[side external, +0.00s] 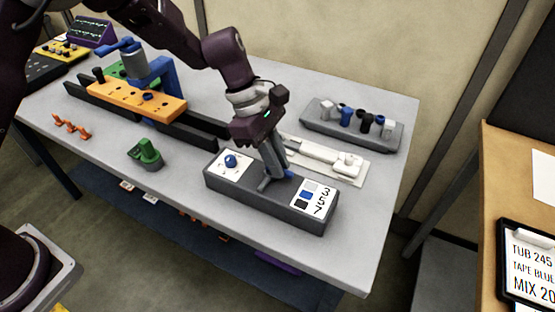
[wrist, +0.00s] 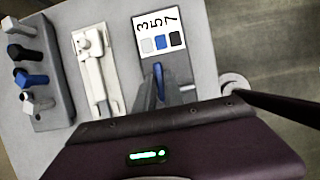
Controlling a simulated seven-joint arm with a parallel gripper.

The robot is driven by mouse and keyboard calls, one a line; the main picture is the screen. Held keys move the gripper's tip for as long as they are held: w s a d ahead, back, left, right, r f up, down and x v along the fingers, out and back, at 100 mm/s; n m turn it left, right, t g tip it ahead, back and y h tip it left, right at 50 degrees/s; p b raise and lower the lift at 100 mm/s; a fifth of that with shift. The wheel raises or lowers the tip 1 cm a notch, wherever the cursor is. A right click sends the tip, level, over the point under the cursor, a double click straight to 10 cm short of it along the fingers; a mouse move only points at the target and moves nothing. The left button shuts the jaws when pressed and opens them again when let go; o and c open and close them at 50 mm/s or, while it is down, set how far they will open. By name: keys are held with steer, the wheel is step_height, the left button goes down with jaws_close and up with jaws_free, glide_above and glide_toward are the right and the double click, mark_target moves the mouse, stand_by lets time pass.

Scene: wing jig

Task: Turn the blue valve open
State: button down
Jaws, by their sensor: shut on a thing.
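A dark grey box (side external: 250,202) on the table carries a blue handle (side external: 289,174), which I take for the blue valve. My gripper (side external: 268,182) points down onto the middle of this box, its fingers shut on the handle. The fingers hide most of the handle in the side view. In the wrist view, the blue handle (wrist: 158,80) sticks out beyond my gripper, pointing toward the label card (wrist: 160,36). That card shows 3, 5, 7 and grey, blue and black squares. A round blue knob (side external: 231,161) sits on a white plate at the box's left end.
A white clamp-like fixture (side external: 335,160) lies close behind the box. A grey rack (side external: 352,128) with several coloured knobs stands farther back. A green part (side external: 146,154) and an orange jig bar (side external: 136,101) are to the left. The table front is clear.

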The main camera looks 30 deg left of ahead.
steer(key=shift+m, duration=0.3)
steer(key=m, duration=0.1)
steer(key=m+g, duration=0.1)
steer(key=m, duration=0.1)
steer(key=shift+s+m+g, duration=0.2)
steer(key=shift+m+g, duration=0.1)
steer(key=m, duration=0.1)
steer(key=m+g, duration=0.1)
steer(key=m, duration=0.1)
steer(key=m+y, duration=0.1)
steer(key=shift+s+a+m, duration=0.2)
steer(key=shift+s+m, duration=0.05)
steer(key=shift+m, duration=0.05)
steer(key=m, duration=0.1)
steer(key=m+g+y, duration=0.1)
steer(key=m, duration=0.2)
steer(key=shift+s+a+g+y, duration=0.2)
steer(key=shift+a+g+y, duration=0.05)
steer(key=shift+g+y, duration=0.05)
steer(key=shift+s+a+m+y, duration=0.15)
steer(key=shift+m+y, duration=0.3)
steer(key=shift+m, duration=0.8)
steer(key=shift+w+a+m+y, duration=0.15)
steer(key=shift+m+y, duration=0.3)
steer(key=shift+m, duration=0.8)
steer(key=shift+s, duration=0.1)
steer(key=c, duration=1.4)
jaws_free()
steer(key=shift+c, duration=0.2)
